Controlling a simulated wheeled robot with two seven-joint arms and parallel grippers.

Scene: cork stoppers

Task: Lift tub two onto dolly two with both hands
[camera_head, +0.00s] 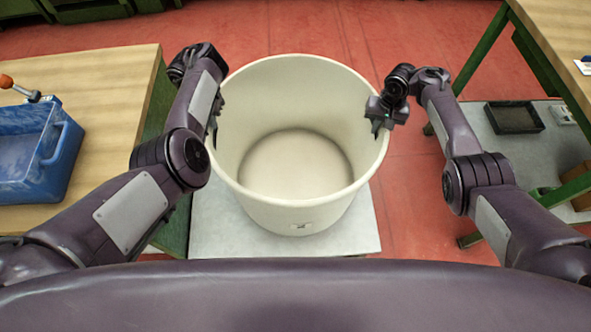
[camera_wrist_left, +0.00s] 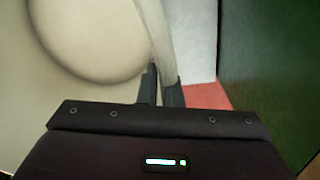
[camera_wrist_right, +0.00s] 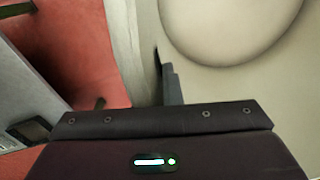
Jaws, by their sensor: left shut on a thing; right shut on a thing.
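A large cream tub (camera_head: 297,205), empty and upright, stands out in the middle of the head view. A small label (camera_head: 301,227) on its near side is too small to read. My left gripper (camera_head: 215,115) is shut on the tub's left rim; the left wrist view shows its fingers (camera_wrist_left: 160,88) on either side of the wall. My right gripper (camera_head: 378,121) is shut on the right rim; in the right wrist view one finger (camera_wrist_right: 170,85) shows inside the tub. A pale grey slab (camera_head: 225,236) is under the tub; I cannot tell whether they touch. No dolly is clearly identifiable.
A wooden table (camera_head: 110,75) with a blue crate (camera_head: 35,150) is at left. A green-legged table (camera_head: 560,45) is at right, with a grey lower shelf (camera_head: 530,155) holding a black tray (camera_head: 514,117). Red floor (camera_head: 420,220) is clear between tub and right table.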

